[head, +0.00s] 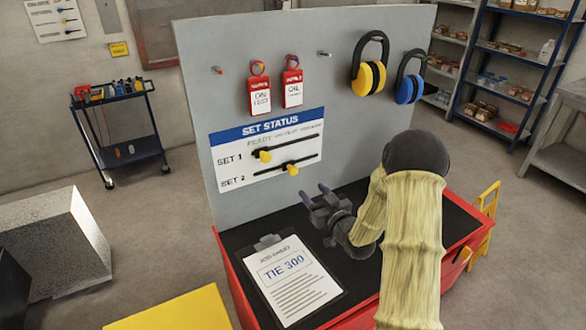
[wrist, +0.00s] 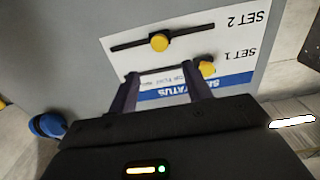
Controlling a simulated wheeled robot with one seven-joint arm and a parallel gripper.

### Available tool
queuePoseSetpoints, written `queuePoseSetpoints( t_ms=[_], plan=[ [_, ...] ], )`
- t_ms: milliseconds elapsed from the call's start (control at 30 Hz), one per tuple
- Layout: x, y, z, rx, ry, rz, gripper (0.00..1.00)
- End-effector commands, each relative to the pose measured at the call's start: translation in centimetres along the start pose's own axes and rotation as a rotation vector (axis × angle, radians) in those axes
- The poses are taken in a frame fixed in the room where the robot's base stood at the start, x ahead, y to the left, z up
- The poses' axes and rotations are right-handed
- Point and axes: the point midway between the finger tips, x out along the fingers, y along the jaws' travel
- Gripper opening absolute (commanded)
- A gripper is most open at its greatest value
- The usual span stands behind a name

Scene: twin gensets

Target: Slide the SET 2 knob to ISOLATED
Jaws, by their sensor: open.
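The SET STATUS board (head: 232,176) is fixed on a grey upright panel and has two dark slots with yellow knobs. The SET 2 knob (head: 292,169) sits near the middle of the lower slot; it also shows in the wrist view (wrist: 159,42), where the board appears upside down. The SET 1 knob (head: 265,156) is near the left end of the upper slot, and in the wrist view (wrist: 207,67) it is beside one finger. My gripper (head: 314,193) is open and empty, below and right of the SET 2 knob, apart from it. The position words are too small to read surely.
A clipboard (head: 288,283) lies on the red bench's black top. Two red tags (head: 260,96) and yellow and blue ear defenders (head: 370,78) hang above the board. Free room lies in front of the board.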

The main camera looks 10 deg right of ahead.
Motion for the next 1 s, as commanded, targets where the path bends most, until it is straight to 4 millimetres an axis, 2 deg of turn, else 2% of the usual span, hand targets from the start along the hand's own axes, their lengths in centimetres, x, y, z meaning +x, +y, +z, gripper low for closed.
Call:
queuePoseSetpoints(
  t_ms=[200,600,800,1000],
  plan=[
    [3.9,-0.1,-0.3,0.0,0.001,-0.002,0.49],
    [10.2,-0.1,-0.2,0.001,0.0,-0.002,0.49],
    [12.5,-0.1,-0.1,0.001,0.0,-0.001,0.49],
    [13.2,-0.1,0.0,0.0,-0.001,-0.001,0.49]
  ],
)
